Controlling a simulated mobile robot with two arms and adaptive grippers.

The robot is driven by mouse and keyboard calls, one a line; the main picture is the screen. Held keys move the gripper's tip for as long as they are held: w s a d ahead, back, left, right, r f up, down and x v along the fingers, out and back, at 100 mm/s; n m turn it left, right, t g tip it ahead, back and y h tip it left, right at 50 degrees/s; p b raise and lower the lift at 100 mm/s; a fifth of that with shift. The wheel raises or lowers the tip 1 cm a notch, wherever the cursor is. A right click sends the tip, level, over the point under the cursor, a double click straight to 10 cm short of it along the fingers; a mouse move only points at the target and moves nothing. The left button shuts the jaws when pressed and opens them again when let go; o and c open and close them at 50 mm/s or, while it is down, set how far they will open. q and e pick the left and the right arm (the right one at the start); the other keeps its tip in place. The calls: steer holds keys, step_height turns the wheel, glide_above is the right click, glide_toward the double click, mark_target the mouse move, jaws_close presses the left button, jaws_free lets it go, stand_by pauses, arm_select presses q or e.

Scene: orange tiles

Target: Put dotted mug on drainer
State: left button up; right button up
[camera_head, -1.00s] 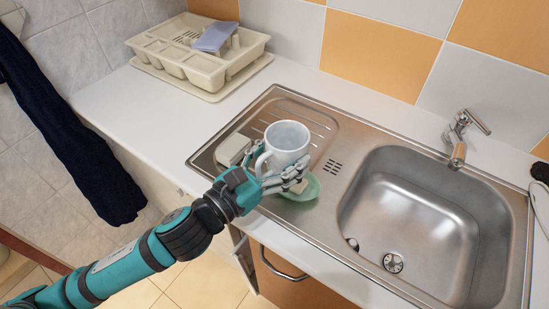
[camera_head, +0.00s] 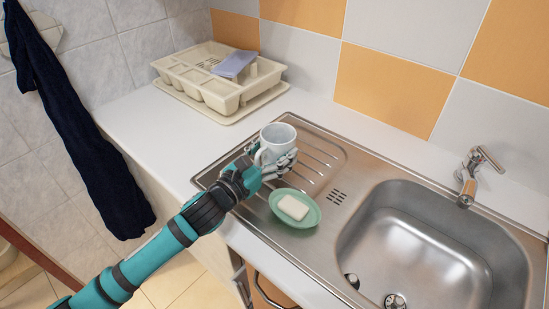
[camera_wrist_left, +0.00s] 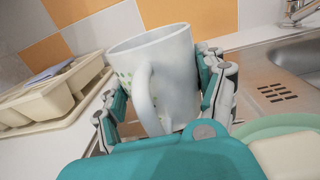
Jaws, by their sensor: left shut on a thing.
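The white mug (camera_head: 275,142) is held upright over the ribbed part of the steel sink top. Faint greenish dots show on its side in the left wrist view (camera_wrist_left: 178,75), where its handle faces the camera. My left gripper (camera_head: 277,165) is shut on the mug, with fingers on both sides of it. The cream drainer (camera_head: 219,98) stands at the back left of the counter, apart from the mug. A lilac item (camera_head: 233,63) lies in it. My right gripper is not in view.
A green soap dish (camera_head: 309,219) with white soap (camera_head: 293,207) sits just in front of the gripper. The sink basin (camera_head: 420,250) and tap (camera_head: 472,178) are to the right. White counter (camera_head: 150,120) is clear between the gripper and the drainer.

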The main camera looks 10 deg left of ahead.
mark_target(274, 161)
arm_select(q)
steer(key=shift+w, duration=0.3)
step_height(274, 161, down, 4)
steer(key=shift+r, duration=0.25)
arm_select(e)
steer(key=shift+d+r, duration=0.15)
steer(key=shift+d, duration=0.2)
arm_select(q)
steer(key=shift+f, duration=0.2)
steer(key=o, duration=1.6)
steer(key=shift+o, duration=0.2)
